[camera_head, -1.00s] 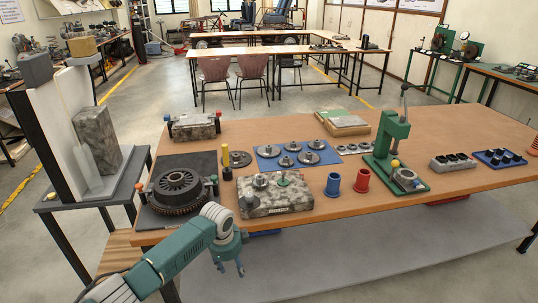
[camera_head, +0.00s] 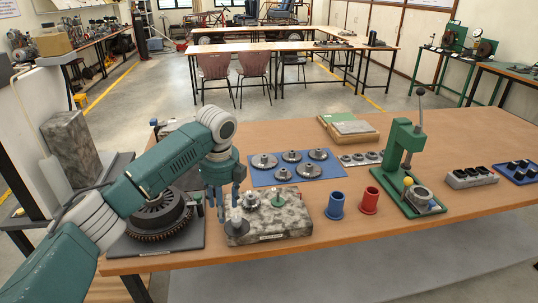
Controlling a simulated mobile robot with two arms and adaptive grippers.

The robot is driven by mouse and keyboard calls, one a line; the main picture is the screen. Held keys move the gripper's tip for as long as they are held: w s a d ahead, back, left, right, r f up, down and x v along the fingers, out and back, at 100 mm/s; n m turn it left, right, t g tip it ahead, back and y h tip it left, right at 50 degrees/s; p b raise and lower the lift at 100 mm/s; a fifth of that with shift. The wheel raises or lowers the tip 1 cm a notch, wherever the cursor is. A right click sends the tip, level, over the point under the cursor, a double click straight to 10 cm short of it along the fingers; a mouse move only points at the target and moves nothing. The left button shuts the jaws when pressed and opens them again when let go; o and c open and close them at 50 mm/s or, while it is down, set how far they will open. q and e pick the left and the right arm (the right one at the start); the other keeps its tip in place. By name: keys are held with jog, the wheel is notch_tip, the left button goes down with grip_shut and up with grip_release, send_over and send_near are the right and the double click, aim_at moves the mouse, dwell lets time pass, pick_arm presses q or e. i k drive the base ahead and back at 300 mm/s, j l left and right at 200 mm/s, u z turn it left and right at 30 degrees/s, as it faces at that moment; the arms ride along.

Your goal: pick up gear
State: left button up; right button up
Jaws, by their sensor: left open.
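Several grey metal gears, one of them the front-left gear (camera_head: 283,174), lie on a blue mat (camera_head: 335,172) in the middle of the table. A large dark gear (camera_head: 158,218) lies on a black plate (camera_head: 190,243) at the left, partly hidden by my arm. A mottled stone block (camera_head: 295,222) carries small round metal parts, one with a green top (camera_head: 278,200). My left gripper (camera_head: 223,208) is open and points down at the left end of the stone block. Whether its fingers touch anything there I cannot tell. My right gripper is out of view.
A blue cup (camera_head: 335,207) and a red cup (camera_head: 369,201) stand right of the block. A green press (camera_head: 400,160) stands beyond them. A grey tray (camera_head: 471,178) and a blue tray (camera_head: 522,173) hold dark parts. The table front by the cups is clear.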

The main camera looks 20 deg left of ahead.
aim_at(263, 161)
jog(key=i, duration=1.45)
